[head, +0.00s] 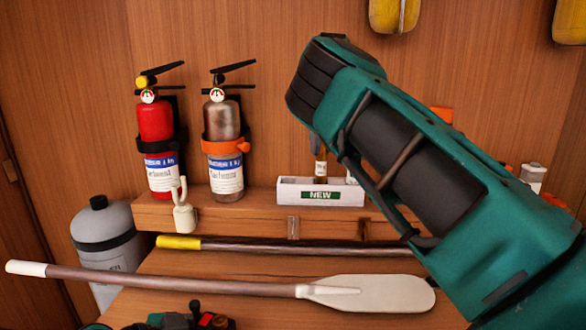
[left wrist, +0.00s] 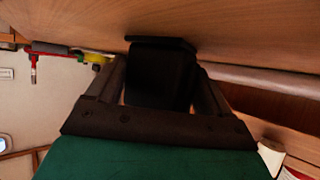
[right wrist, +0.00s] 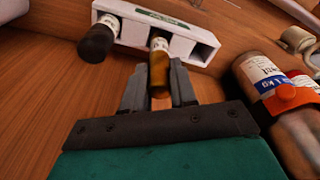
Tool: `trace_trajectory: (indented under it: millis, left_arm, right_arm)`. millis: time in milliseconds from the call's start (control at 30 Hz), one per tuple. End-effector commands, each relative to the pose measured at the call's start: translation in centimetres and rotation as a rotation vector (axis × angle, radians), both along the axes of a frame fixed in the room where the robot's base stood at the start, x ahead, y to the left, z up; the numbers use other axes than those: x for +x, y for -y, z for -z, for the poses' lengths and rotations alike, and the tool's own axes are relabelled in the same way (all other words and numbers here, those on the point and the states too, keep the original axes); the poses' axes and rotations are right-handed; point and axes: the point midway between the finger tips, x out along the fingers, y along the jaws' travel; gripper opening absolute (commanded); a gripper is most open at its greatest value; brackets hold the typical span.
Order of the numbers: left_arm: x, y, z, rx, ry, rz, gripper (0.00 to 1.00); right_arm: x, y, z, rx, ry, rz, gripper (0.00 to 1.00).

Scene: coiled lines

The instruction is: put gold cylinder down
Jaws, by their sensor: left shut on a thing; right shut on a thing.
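The gold cylinder (right wrist: 159,72) is between the fingers of my right gripper (right wrist: 159,88), which is shut on it. In the right wrist view its pale-labelled end is at the middle opening of a white rack (right wrist: 204,52). In the head view the gold cylinder (head: 321,172) shows just above the white rack (head: 290,192), its lower end hidden by the rack's front wall. I cannot tell whether it touches the rack's floor. My left gripper (left wrist: 160,75) is shut on a black block-like thing (left wrist: 160,72) close to a wooden surface.
A dark-capped bottle (right wrist: 98,42) stands in another rack slot. A red extinguisher (head: 155,122) and a silver extinguisher (head: 222,122) hang left of the rack. A white-bladed oar (head: 365,293) lies in front. A grey tank (head: 105,238) stands at left. My right arm hides the right side.

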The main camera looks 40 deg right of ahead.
Motion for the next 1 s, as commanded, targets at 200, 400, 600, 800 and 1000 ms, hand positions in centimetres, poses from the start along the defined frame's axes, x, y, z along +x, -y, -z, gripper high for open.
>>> trace_trajectory:
  millis: [200, 400, 600, 800, 1000]
  left_arm:
    - [0.0, 0.0, 0.0, -0.001, 0.0, 0.0, 0.56]
    - [0.0, 0.0, 0.0, -0.001, 0.0, 0.0, 0.56]
    - [0.0, 0.0, 0.0, -0.001, 0.0, 0.0, 0.56]
    - [0.0, 0.0, 0.0, -0.001, 0.0, 0.0, 0.56]
    - [0.0, 0.0, 0.0, -0.001, 0.0, 0.0, 0.56]
  right_arm:
    - [0.0, 0.0, 0.0, 0.0, 0.001, 0.0, 0.0]
    - [0.0, 0.0, -0.1, 0.0, 0.002, 0.0, 0.0]
    - [0.5, 0.3, -2.3, 0.001, 0.018, -0.003, 0.0]
    - [0.7, 0.4, -5.7, 0.003, 0.023, -0.004, 0.0]
    - [0.2, 0.1, -7.7, 0.001, 0.008, -0.005, 0.0]
